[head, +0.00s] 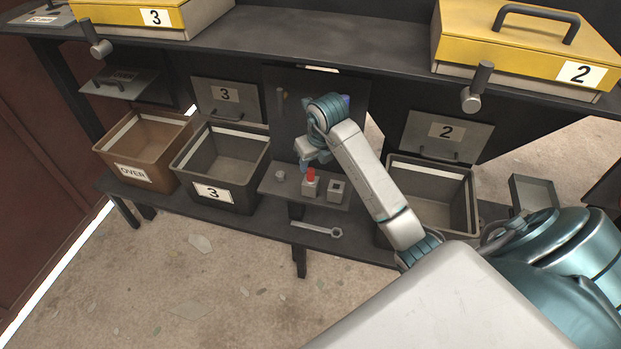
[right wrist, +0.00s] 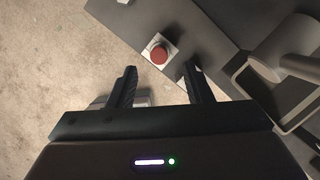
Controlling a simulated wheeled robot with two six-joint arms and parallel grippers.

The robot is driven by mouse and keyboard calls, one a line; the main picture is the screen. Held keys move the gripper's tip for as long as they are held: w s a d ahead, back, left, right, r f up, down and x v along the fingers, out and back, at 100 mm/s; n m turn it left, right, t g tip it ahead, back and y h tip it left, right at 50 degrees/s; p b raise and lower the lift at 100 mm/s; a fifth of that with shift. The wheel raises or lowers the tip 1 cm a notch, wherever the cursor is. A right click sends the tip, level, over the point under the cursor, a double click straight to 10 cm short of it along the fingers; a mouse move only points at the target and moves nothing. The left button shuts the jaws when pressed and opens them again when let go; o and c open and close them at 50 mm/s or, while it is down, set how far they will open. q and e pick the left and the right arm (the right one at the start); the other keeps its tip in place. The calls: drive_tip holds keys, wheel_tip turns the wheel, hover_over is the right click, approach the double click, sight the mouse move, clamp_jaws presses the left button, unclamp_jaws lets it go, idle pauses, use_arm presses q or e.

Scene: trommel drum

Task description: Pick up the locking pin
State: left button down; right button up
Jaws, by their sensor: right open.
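I cannot clearly identify the locking pin in either view. A small grey upright piece (head: 281,98) shows on the dark back panel, but it is too small to tell what it is. My right gripper (head: 304,165) points down just above the small middle shelf. In the right wrist view its two fingers (right wrist: 160,86) are apart with nothing held between them. A red button on a pale box (head: 310,184) is close by; it also shows in the right wrist view (right wrist: 158,54), just beyond the fingertips. My left gripper is in neither view.
A small grey knob (head: 280,176) and a box with a dark square top (head: 338,190) flank the button. A wrench (head: 318,230) lies lower down. Bins marked OVER (head: 130,173) and 3 (head: 212,192) stand left; a grey bin (head: 470,205) stands right.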

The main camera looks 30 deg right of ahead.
sight(311, 170)
drive_tip(key=shift+p+x, duration=1.1)
drive_tip(key=shift+x, duration=1.85)
drive_tip(key=shift+w+r, duration=0.1)
drive_tip(key=shift+w, duration=0.1)
clamp_jaws()
